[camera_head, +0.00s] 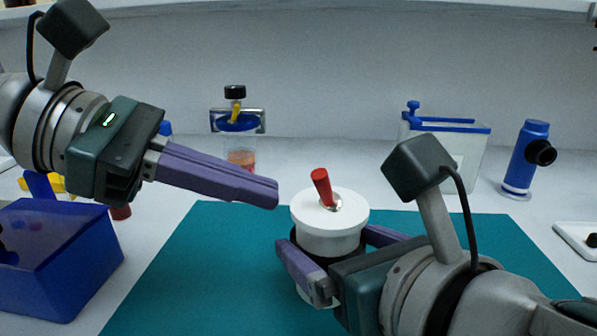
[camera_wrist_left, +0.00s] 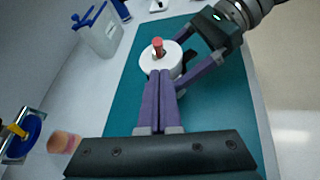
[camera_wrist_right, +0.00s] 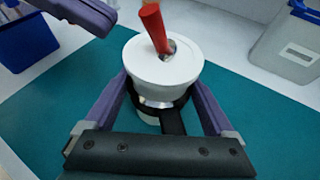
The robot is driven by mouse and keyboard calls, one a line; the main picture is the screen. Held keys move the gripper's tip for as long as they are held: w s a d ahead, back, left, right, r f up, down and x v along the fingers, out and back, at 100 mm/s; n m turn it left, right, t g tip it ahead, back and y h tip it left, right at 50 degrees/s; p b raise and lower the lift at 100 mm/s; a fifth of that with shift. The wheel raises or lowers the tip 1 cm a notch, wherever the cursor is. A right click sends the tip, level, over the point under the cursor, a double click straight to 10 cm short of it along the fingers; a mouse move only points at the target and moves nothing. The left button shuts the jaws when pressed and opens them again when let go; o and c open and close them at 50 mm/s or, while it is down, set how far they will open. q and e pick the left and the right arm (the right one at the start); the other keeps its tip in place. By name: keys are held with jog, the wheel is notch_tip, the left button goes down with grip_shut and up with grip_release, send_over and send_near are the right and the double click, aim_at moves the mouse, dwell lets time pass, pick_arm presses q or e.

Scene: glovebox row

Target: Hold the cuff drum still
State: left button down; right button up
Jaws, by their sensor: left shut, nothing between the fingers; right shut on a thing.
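The cuff drum (camera_head: 330,222) is white and round, with a black band below its wide top and a red handle (camera_head: 320,186) leaning out of the top. It stands on the teal mat (camera_head: 215,265). My right gripper (camera_head: 325,242) is shut on the drum, one purple finger on either side near the band; the right wrist view shows the drum (camera_wrist_right: 160,72) between the fingers. My left gripper (camera_head: 276,194) is shut and empty, its tips just left of the drum's top. In the left wrist view, its fingers point toward the drum (camera_wrist_left: 160,61); I cannot tell whether they touch.
A blue bin (camera_head: 60,260) stands at the left. A blue-lidded jar (camera_head: 238,140) with a black knob is behind the mat. A clear container with blue rim (camera_head: 460,128) and a blue cylinder (camera_head: 525,160) stand at the back right. A white tray (camera_head: 575,240) is far right.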

pick_arm(q)
jog(key=shift+w+d+r, duration=0.1)
jog(key=shift+d+r, duration=0.15)
jog(key=shift+d, duration=0.35)
jog(key=shift+w+d+r, duration=0.1)
jog(key=shift+d+r, duration=0.1)
jog(key=shift+d, duration=0.35)
jog(key=shift+w+d+r+g+y, duration=0.1)
jog(key=shift+d+r+g+y, duration=0.25)
jog(key=shift+y, duration=0.25)
jog(key=shift+w+d+r+n+g+y, duration=0.4)
jog(key=shift+w+d+r+y, duration=0.2)
jog(key=shift+w+d+r, duration=0.2)
jog(key=shift+f, duration=0.1)
jog(key=shift+r, duration=0.85)
